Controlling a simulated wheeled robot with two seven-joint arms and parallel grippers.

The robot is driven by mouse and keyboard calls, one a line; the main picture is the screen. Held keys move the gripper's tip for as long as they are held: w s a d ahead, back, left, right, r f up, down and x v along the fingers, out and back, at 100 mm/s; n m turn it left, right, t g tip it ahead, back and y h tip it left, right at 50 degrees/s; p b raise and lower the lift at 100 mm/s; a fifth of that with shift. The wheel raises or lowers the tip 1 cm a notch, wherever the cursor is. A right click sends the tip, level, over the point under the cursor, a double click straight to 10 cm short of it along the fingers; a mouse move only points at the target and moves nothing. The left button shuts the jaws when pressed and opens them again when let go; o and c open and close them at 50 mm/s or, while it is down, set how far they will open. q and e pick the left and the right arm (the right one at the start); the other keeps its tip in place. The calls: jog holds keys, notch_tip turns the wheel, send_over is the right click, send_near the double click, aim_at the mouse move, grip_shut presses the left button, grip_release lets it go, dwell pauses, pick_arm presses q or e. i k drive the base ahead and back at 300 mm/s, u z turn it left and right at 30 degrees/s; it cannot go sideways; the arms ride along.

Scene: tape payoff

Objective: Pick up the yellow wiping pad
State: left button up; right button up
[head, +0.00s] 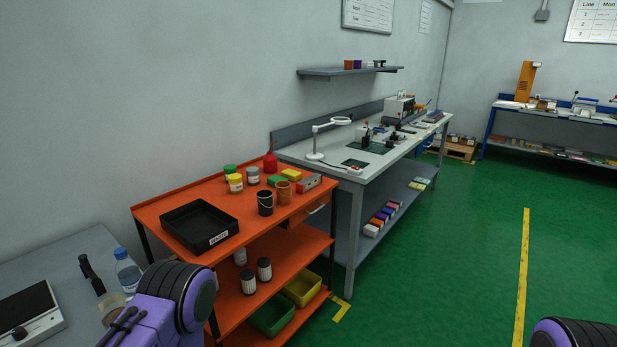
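The yellow wiping pad looks to be the small flat yellow block (291,174) on the top shelf of the orange cart (180,203), near its back right part. A green block (277,181) lies close to its left, and an orange-brown cup (283,193) stands in front of it. Purple and black links of my arms show at the bottom left and bottom right edges. I make out no fingertips of either gripper, and neither arm is at the pad.
On the cart top are a black tray (200,226), a dark bucket (265,204), a red bottle (270,162), a yellow-labelled jar (235,183) and a grey-red box (309,183). A grey workbench (345,178) adjoins behind. Green floor (440,270) is clear at the right.

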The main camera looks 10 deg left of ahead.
aim_at(292, 175)
jog(key=z, duration=0.7)
jog(key=i, duration=1.4)
jog(key=u, duration=0.45)
